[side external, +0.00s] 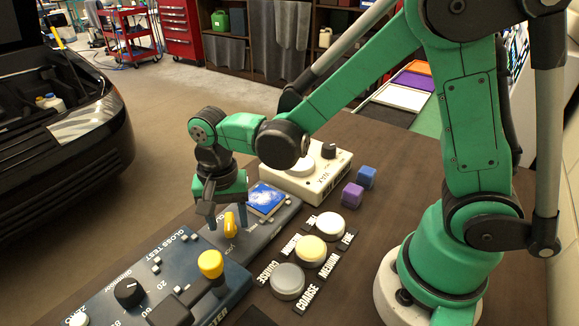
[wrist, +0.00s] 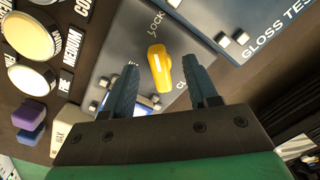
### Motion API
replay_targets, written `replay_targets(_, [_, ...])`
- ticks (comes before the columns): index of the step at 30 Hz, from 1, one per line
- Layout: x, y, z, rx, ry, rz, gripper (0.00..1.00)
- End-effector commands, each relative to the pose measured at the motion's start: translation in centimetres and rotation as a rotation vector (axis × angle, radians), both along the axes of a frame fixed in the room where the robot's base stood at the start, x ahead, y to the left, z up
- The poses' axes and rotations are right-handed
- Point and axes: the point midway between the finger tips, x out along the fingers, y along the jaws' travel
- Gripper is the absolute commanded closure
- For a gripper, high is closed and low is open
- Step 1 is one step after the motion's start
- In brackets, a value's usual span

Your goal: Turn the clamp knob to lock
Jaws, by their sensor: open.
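The yellow clamp knob (side external: 230,221) stands on a grey clamp panel (side external: 268,226) beside a blue-and-white picture pad (side external: 267,199). In the wrist view the yellow knob (wrist: 160,68) has a bar-like grip with a pale mark, and the word "LOCK" is printed near its upper end. My gripper (side external: 226,217) points down over the knob, one finger on each side. In the wrist view its fingers (wrist: 159,78) are open, with a gap on both sides of the knob, and hold nothing. Whether the fingertips reach below the knob's top is hard to tell.
A dark gloss test panel (side external: 185,262) with a yellow-topped lever (side external: 211,264) and black dial (side external: 128,292) lies in front. Round grit discs (side external: 311,250) sit to the right. A white box (side external: 310,176) and two small cubes (side external: 353,195) stand behind.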

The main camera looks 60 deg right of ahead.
Motion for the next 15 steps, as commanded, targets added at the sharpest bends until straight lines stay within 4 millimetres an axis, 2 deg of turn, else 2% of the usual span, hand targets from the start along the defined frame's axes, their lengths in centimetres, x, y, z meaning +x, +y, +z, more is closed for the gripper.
replay_targets(9, [0.0, 0.0, 4.0, 0.0, 0.0, 0.0, 0.47])
replay_targets(15, [-0.1, 0.0, 5.0, 0.001, 0.001, 0.0, 0.47])
